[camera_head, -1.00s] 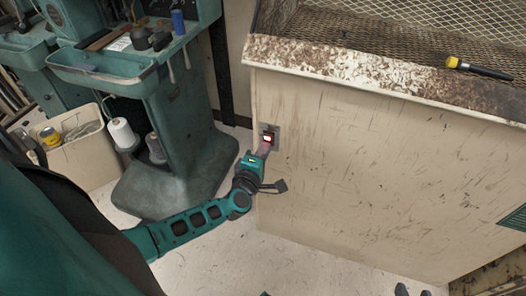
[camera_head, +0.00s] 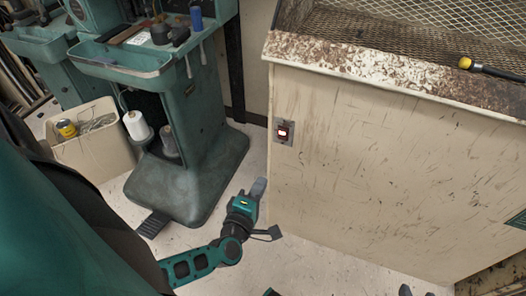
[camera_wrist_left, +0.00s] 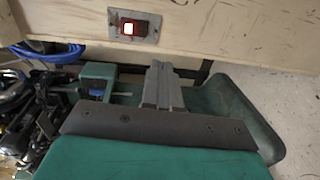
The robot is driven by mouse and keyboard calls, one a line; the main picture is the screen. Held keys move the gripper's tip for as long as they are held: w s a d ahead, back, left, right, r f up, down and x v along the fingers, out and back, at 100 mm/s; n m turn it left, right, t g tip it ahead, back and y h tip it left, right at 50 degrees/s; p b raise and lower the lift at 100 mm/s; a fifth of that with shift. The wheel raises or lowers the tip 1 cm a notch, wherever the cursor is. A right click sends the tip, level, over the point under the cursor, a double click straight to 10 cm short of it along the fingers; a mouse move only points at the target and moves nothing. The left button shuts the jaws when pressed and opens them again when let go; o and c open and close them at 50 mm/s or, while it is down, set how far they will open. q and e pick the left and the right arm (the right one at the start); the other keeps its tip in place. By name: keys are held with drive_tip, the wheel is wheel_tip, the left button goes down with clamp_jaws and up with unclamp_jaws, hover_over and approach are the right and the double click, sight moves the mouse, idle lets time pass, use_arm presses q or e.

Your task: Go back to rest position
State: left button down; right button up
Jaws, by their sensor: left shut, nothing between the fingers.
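My left gripper (camera_head: 258,188) is in front of the left edge of the beige cabinet, low and apart from the red switch. Its fingers are together and empty; they also show in the left wrist view (camera_wrist_left: 164,85). The red switch (camera_head: 283,132) sits in a metal plate on the cabinet's front and glows. In the left wrist view the lit switch (camera_wrist_left: 130,28) is above and beyond the fingertips. My right gripper is not seen.
The beige cabinet (camera_head: 380,180) fills the right side. The green stitching machine (camera_head: 190,170) stands at left beside a bin (camera_head: 95,155) and thread spools (camera_head: 137,126). Pale floor is clear around my left forearm.

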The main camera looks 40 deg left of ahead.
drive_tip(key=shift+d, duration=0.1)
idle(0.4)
use_arm(q)
drive_tip(key=s+d+r+m+h+p, duration=0.2)
drive_tip(key=d+r+m+h+p, duration=0.45)
drive_tip(key=m, duration=0.45)
drive_tip(key=s+d+r+m+g+p, duration=0.2)
drive_tip(key=s+m+g, duration=0.3)
drive_tip(key=m, duration=0.7)
drive_tip(key=shift+s+r+y+p, duration=0.35)
drive_tip(key=shift+r+p, duration=0.15)
drive_tip(key=shift+r, duration=0.2)
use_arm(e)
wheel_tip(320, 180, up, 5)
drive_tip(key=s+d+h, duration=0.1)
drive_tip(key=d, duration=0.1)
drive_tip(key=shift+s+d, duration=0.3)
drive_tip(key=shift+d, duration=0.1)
